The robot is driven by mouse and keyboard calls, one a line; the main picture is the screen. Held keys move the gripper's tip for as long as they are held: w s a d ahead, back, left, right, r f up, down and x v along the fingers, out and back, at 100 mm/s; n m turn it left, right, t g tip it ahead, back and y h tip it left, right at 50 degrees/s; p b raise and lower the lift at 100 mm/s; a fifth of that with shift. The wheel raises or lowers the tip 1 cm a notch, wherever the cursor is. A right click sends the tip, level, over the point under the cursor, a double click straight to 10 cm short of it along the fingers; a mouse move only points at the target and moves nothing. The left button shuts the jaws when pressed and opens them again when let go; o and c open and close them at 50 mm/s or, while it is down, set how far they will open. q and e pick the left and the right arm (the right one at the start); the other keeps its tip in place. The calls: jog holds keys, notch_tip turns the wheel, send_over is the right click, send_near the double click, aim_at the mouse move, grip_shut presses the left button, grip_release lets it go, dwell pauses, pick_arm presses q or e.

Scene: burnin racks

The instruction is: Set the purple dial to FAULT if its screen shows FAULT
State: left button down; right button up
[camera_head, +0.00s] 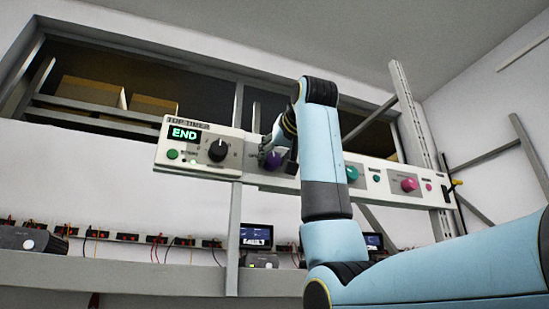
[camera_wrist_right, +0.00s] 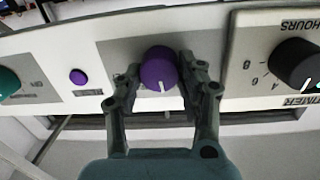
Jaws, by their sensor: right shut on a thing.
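The purple dial (camera_head: 270,160) is on the long pale panel, right of the black dial. In the right wrist view, the purple dial (camera_wrist_right: 157,66) has a white pointer mark toward the bottom of the picture. My right gripper (camera_head: 282,148) is at the dial, its fingers on either side of it in the wrist view (camera_wrist_right: 158,75), shut on it. The dial's position labels are hidden or unreadable. A small screen (camera_head: 256,236) below the panel appears to read FAULT; I cannot tell from the picture which dial it belongs to. My left gripper is not in view.
The panel (camera_head: 168,157) also carries a timer display (camera_head: 184,134) reading END, a black dial (camera_head: 217,150), a teal dial (camera_head: 352,173) and a pink dial (camera_head: 409,184). A purple button (camera_wrist_right: 78,77) sits beside the purple dial. A lower shelf (camera_head: 150,277) holds devices and cables.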

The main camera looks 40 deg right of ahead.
jog(key=o, duration=1.2)
jog(key=shift+c, duration=0.2)
jog(key=shift+s, duration=0.1)
jog(key=v, duration=0.7)
jog(key=shift+s+a, duration=0.1)
jog(key=shift+s, duration=0.05)
